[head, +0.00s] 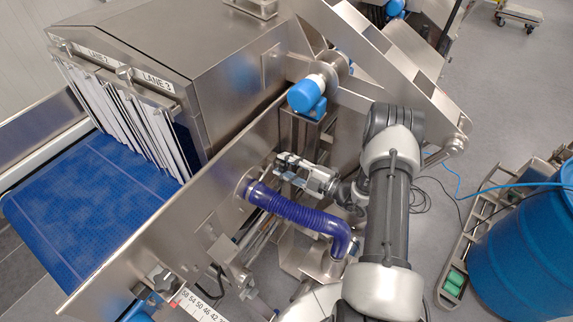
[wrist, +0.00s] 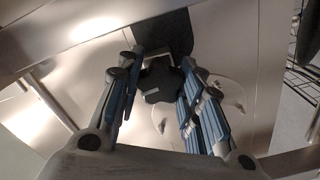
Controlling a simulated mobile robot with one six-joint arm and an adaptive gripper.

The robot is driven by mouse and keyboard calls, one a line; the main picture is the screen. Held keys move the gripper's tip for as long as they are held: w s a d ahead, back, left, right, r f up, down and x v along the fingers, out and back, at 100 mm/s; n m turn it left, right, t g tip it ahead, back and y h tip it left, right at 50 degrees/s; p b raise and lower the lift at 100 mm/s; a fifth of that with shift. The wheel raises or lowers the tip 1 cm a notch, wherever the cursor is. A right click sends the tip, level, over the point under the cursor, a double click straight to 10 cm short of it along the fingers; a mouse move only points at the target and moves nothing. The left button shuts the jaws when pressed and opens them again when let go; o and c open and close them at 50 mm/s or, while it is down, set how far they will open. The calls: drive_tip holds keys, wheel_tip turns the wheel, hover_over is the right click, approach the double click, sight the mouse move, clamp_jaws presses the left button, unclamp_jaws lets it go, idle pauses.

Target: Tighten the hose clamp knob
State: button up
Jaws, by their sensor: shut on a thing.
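The hose clamp knob (wrist: 161,84) is a dark, lobed star knob in the middle of the wrist view. My gripper (wrist: 163,68) is shut on it, with one finger on each side. In the head view my gripper (head: 284,168) reaches to the machine's side just above the purple ribbed hose (head: 292,208). The knob cannot be made out there. The hose's upper end meets the steel side plate, and its lower end bends down at an elbow. The clamp band cannot be made out.
A steel tunnel housing (head: 170,45) with hanging strip curtains stands over a blue conveyor belt (head: 85,205) at left. A blue-capped motor (head: 306,95) is above my gripper. A blue barrel (head: 525,245) stands at right. Cables lie on the floor between.

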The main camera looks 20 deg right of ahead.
drive_tip(key=shift+m, duration=0.6)
drive_tip(key=o, duration=1.1)
drive_tip(key=v, duration=1.2)
